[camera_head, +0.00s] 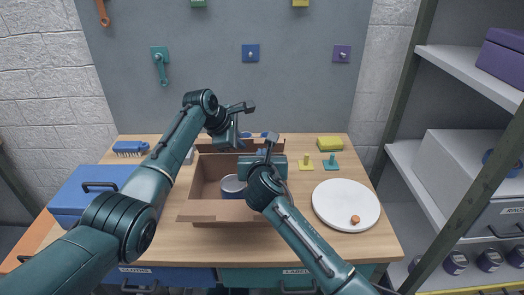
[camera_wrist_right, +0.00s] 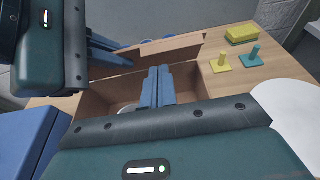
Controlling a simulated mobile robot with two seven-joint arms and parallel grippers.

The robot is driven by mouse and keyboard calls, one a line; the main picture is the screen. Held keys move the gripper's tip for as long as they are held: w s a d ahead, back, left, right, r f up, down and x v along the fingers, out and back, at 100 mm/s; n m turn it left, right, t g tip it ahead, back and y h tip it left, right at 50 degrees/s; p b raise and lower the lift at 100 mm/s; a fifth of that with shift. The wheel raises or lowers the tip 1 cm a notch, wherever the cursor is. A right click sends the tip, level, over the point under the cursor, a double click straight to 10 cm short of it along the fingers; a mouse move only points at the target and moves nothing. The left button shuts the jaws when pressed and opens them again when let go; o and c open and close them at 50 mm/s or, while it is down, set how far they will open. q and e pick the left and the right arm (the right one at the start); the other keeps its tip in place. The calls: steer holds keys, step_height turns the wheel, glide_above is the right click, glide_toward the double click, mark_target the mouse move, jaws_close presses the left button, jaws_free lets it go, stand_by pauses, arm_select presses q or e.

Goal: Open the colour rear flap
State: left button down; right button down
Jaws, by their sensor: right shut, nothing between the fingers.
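An open brown cardboard box (camera_head: 207,170) stands at the middle of the table. Its rear flap (camera_wrist_right: 165,52) shows in the right wrist view as a brown panel along the far side, raised at a slant; in the head view the arms partly hide it. The front flap (camera_head: 215,211) is folded outward. My right gripper (camera_wrist_right: 160,72) is shut and empty, over the box in front of the rear flap. My left gripper (camera_wrist_right: 125,55) is near the left end of that flap; whether its fingers touch it or are apart is unclear.
A metal can (camera_head: 232,185) stands in the box. A white plate (camera_head: 345,200) with a small orange thing is to the right, a blue case (camera_head: 92,190) to the left. A sponge (camera_head: 329,143) and two pegs (camera_head: 318,162) are behind the plate.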

steer(key=shift+w+r, duration=0.3)
steer(key=shift+w, duration=0.25)
steer(key=shift+w+r, duration=0.3)
steer(key=shift+w, duration=0.1)
arm_select(q)
steer(key=shift+f, duration=0.15)
arm_select(e)
steer(key=shift+w+d+r, duration=0.1)
steer(key=shift+w+r, duration=0.05)
steer(key=shift+w, duration=0.1)
arm_select(q)
steer(key=c, duration=1.6)
jaws_free()
